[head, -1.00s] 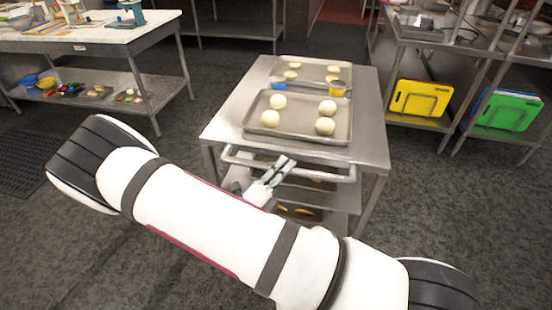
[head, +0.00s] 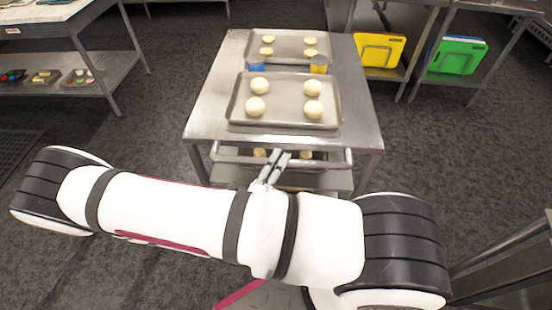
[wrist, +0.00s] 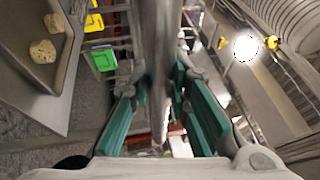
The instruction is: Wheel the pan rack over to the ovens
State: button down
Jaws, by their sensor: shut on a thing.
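The pan rack (head: 203,123) is a steel cart with a flat top, lower shelves and a tubular handle (head: 330,163) along its near side. It stands upright in the middle of the head view. On top, two trays hold pale dough balls, the near tray (head: 240,112) and the far tray (head: 285,35). My gripper (head: 272,167) is shut on the handle, left of its middle. In the wrist view its teal fingers (wrist: 165,115) lie either side of the grey bar (wrist: 158,50). My arm hides part of the lower shelves. No oven is clearly recognisable.
A steel worktable (head: 48,12) with a lower shelf stands at the left. Shelving with yellow boards (head: 380,50) and green boards (head: 458,55) stands at the back right. A metal frame (head: 510,250) is close at the right. Dark floor is open beyond and beside the cart.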

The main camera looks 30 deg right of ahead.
jog(key=shift+f, duration=0.1)
jog(key=c, duration=1.5)
grip_release()
jog(key=shift+a, duration=0.1)
jog(key=v, duration=1.2)
